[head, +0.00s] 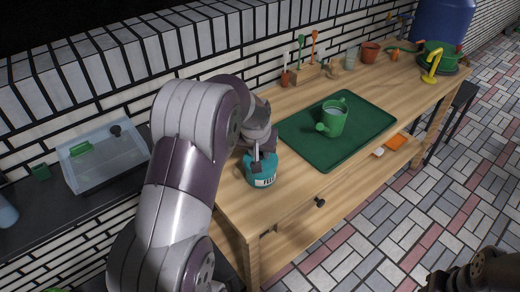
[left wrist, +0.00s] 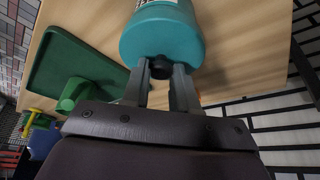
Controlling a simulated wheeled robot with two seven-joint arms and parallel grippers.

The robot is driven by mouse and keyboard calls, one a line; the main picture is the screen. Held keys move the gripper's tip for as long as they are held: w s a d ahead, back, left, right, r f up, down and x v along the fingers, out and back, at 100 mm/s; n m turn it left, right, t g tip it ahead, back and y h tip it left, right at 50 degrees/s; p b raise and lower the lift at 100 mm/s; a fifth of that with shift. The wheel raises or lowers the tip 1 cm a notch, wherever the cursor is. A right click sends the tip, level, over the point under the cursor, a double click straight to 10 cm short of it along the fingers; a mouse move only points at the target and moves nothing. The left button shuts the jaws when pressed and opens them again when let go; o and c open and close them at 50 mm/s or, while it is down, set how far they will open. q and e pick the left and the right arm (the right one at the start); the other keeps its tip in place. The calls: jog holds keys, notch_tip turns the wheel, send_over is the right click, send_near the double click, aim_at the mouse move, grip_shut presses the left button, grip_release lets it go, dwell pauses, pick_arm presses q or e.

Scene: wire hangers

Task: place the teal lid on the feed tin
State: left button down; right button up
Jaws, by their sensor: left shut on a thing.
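My left gripper (head: 262,161) is shut on the dark knob of the teal lid (left wrist: 160,36), as the left wrist view shows at its fingertips (left wrist: 160,72). The teal feed tin (head: 263,180), with a white label, stands upright near the bench's front left end. The lid is at the tin's top, right under the fingers. In the head view the fingers partly cover the lid, and I cannot tell whether it is fully seated. My right gripper's fingers are not in view; only a dark part, apparently of my right arm, shows at the lower right corner.
A green mat (head: 370,130) with a green watering can (head: 332,118) lies right of the tin on the wooden bench (head: 285,205). Pots and tools line the back. A clear bin (head: 105,165) stands on a dark shelf at left. Bare wood separates tin and mat.

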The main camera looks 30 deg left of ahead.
pick_arm(q)
jog(key=shift+f, duration=0.35)
jog(key=c, duration=0.9)
grip_release()
jog(key=shift+r, duration=0.15)
jog(key=w+p+v, duration=0.1)
jog(key=v, duration=1.1)
jog(key=s+d+f+m+g+h, duration=0.1)
jog(key=s+d+f+m+g, duration=0.1)
jog(key=s+d+f, duration=0.5)
jog(key=s+d+f+m+g, duration=0.1)
jog(key=s+d+f+m, duration=0.2)
jog(key=s, duration=0.6)
jog(key=shift+n, duration=0.6)
jog(key=r+p, duration=0.4)
jog(key=d+r+p, duration=0.1)
jog(key=r+p, duration=0.1)
jog(key=shift+r+p, duration=0.25)
jog(key=shift+p, duration=0.15)
